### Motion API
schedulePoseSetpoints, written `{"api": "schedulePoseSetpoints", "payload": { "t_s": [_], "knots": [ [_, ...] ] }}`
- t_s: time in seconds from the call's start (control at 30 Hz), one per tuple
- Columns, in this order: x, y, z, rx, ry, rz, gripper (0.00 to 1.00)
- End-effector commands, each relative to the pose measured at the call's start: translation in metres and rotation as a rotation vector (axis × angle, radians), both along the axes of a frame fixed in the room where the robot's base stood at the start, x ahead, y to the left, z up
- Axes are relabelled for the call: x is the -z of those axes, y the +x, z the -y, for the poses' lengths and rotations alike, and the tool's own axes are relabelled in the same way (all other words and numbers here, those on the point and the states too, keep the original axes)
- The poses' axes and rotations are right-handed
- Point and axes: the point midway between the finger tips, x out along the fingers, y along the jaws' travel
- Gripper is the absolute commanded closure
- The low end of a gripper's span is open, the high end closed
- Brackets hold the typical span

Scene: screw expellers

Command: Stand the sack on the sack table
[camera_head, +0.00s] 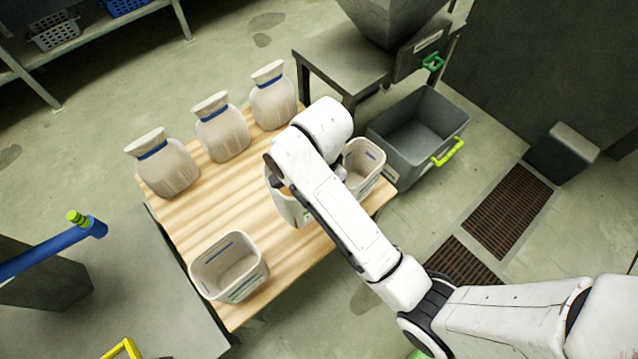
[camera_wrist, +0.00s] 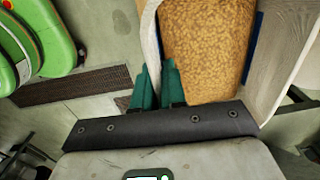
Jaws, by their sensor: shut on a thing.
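The open off-white sack (camera_wrist: 152,32) is filled with golden-brown grain and has blue bands on its side. My gripper (camera_wrist: 154,82) has its green fingers shut on the sack's wall at the rim in the wrist view. In the head view, my arm hides most of this sack (camera_head: 287,207) and my fingers. It is over the right part of the light wooden sack table (camera_head: 208,205); I cannot tell whether its base touches the boards. It looks roughly upright.
Three tied sacks (camera_head: 222,130) stand along the table's far-left edge. One empty open sack (camera_head: 230,268) stands at the near-left corner, another (camera_head: 363,165) at the right. A grey bin (camera_head: 418,125) is beyond the table. The table's middle is clear.

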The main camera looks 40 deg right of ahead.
Motion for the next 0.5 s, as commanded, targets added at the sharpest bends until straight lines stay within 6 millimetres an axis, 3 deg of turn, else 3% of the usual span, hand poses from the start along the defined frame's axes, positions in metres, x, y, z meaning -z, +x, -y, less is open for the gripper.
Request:
{"api": "schedulePoseSetpoints", "payload": {
  "t_s": [0.1, 0.5],
  "knots": [
    [0.027, 0.001, 0.0, 0.0, -0.001, 0.003, 1.0],
    [0.103, 0.0, 0.0, 0.0, -0.001, 0.001, 1.0]
  ]
}}
